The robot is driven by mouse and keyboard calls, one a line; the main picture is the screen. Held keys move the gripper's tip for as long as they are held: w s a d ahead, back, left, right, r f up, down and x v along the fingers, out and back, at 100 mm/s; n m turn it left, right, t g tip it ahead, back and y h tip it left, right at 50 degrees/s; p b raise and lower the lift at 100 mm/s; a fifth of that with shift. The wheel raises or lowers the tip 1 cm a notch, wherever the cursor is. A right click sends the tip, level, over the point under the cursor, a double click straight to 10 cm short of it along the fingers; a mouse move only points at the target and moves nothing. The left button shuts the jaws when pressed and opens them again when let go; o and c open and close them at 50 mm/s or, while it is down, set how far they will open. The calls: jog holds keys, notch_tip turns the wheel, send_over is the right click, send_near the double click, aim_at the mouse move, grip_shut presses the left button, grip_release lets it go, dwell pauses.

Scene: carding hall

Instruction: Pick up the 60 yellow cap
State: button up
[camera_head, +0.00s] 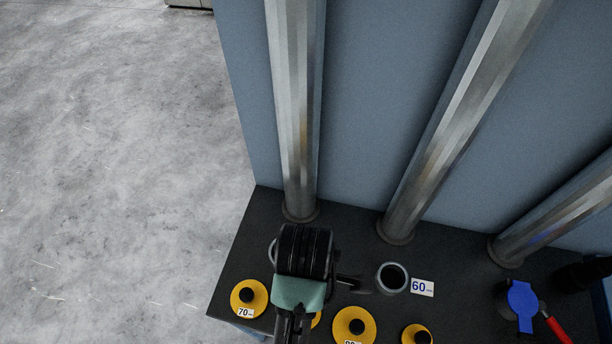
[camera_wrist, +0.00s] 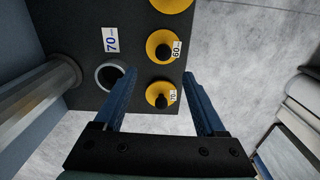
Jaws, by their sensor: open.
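The 60 yellow cap (camera_wrist: 160,44), a round yellow disc with a black knob and a white "60" tag, lies on the dark bench top in the wrist view, just beyond my fingertips. In the head view my arm end hides most of it; only a yellow sliver (camera_head: 316,320) shows beside it. My gripper (camera_wrist: 159,75) is open and empty, its blue fingers apart. In the wrist view, the 70 yellow cap (camera_wrist: 161,94) shows between the fingers, nearer than the 60 cap; I cannot tell the height of the fingers above it.
A grey open socket (camera_wrist: 108,76) stands left of the caps beside a "70" label (camera_wrist: 110,41). Another socket (camera_head: 380,278) has a "60" label (camera_head: 422,288). More yellow caps (camera_head: 368,327) lie rightward. Metal pipes (camera_head: 296,100) rise behind.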

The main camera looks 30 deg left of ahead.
notch_tip(320, 180, down, 7)
jog(key=shift+s+f, duration=0.15)
jog(key=shift+f, duration=0.05)
jog(key=f, duration=0.3)
jog(key=f+p, duration=0.1)
jog(key=shift+s+f, duration=0.2)
jog(key=shift+s, duration=0.05)
jog(key=shift+f, duration=0.5)
grip_shut()
